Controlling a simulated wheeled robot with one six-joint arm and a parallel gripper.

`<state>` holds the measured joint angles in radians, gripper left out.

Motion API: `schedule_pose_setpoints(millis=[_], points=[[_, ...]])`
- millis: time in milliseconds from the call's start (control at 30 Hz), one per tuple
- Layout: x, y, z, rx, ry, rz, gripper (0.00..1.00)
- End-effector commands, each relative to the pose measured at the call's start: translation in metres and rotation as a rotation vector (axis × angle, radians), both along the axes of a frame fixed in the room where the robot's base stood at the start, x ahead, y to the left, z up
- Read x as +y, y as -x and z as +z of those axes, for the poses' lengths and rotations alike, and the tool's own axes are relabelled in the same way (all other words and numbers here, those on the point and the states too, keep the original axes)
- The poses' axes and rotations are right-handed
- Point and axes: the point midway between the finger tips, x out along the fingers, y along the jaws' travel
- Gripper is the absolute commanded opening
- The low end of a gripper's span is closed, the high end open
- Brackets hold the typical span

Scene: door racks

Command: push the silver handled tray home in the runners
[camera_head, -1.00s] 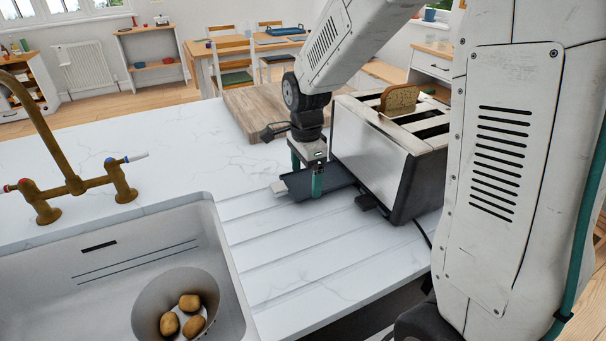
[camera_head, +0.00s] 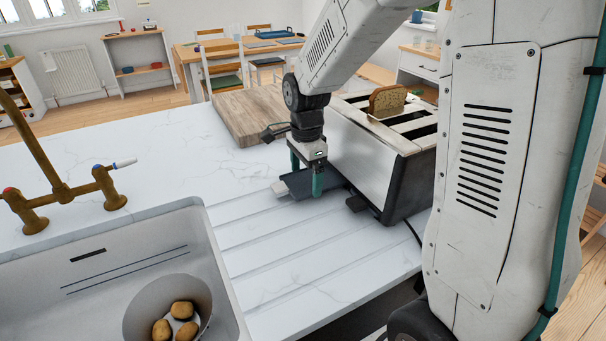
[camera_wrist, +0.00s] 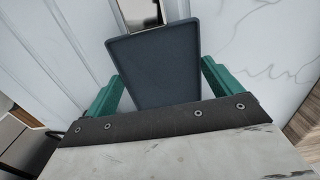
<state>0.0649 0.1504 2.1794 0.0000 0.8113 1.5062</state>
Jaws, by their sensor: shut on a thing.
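The tray (camera_head: 300,184) is a shallow dark grey plate with a silver handle (camera_head: 279,187) at its left end. Its right end meets the lower side of the silver toaster (camera_head: 352,140); the runners are hidden. My gripper (camera_head: 305,180) points down and is shut on the tray, a teal finger at either side. In the wrist view the tray (camera_wrist: 155,65) lies flat between the two fingers, and the silver handle (camera_wrist: 143,13) sticks out beyond its far edge.
Bread (camera_head: 387,101) stands in a toaster slot. A wooden board (camera_head: 250,117) lies behind my gripper. The sink (camera_head: 130,262) with a bowl (camera_head: 150,300) of potatoes is at left front. The grooved counter (camera_head: 265,245) in front of the tray is clear.

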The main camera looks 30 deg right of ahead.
Motion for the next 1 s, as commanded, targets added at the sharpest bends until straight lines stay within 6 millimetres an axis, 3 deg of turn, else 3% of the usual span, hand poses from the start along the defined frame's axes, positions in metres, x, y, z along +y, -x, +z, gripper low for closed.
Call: schedule_pose_setpoints(millis=[1000], points=[[-0.026,0.0,0.0,0.0,0.0,-0.001,0.66]])
